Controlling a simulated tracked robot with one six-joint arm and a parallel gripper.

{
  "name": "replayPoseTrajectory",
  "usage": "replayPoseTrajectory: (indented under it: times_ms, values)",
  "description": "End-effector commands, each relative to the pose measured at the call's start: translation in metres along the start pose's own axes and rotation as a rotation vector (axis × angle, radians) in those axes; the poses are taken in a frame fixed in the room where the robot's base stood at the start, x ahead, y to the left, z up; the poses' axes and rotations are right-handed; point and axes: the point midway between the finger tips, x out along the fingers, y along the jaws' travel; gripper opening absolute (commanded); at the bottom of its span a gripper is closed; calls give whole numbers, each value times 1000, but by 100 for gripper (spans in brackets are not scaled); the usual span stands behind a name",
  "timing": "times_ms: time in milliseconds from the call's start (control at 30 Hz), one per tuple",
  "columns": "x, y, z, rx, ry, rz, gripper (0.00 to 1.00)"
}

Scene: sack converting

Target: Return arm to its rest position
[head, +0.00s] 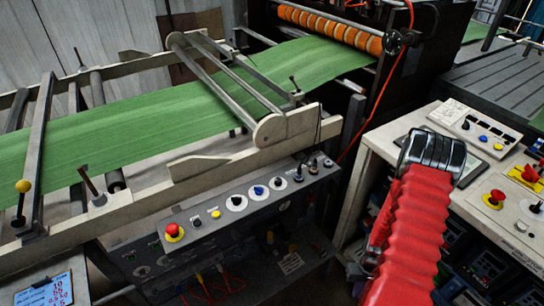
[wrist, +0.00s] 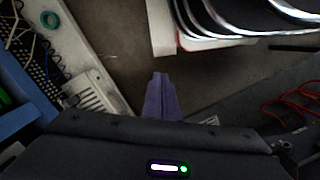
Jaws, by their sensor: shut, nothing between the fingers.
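My gripper (wrist: 159,77) shows in the wrist view as two purple-grey fingers pressed together, with nothing between them. It points over bare floor, apart from the equipment around it. In the head view my arm (head: 410,225), in a ribbed red sleeve, rises from the bottom right to a dark joint beside the white control desk. My gripper cannot be made out in the head view.
A green web (head: 130,125) runs over rollers on the left. Below it is a button panel (head: 245,200) with a red stop button (head: 174,231). The white desk (head: 384,150) stands close beside my arm. Red cables (wrist: 290,100) lie right in the wrist view.

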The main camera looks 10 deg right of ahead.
Motion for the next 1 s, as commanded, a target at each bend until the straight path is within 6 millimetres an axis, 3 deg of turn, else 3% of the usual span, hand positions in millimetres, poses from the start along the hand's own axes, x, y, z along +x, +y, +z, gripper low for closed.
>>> replayPoseTrajectory:
  times_ms: [100, 500, 1000]
  values:
    - [-33, -7, -4, 12, -8, 6, 0]
    - [-132, -38, -4, 49, -26, 22, 0]
    - [-244, -86, 15, 61, -3, 41, 0]
